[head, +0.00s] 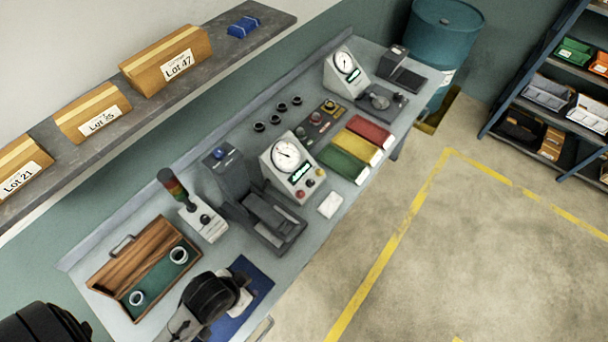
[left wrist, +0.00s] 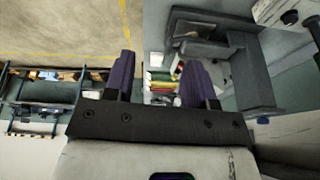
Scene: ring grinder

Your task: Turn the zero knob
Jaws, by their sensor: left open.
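The white gauge box (head: 288,168) stands near the middle of the bench with a round dial, a green display and small red and orange knobs (head: 309,182) on its front. A second gauge box (head: 345,75) stands at the far end. Which knob is the zero knob is too small to read.
The dark grey grinder (head: 262,212) stands beside the gauge box and fills the upper right of the left wrist view (left wrist: 222,60). A signal lamp (head: 174,188), a wooden tray with rings (head: 119,262) and coloured bins (head: 344,161) share the bench. The floor (head: 440,260) is open.

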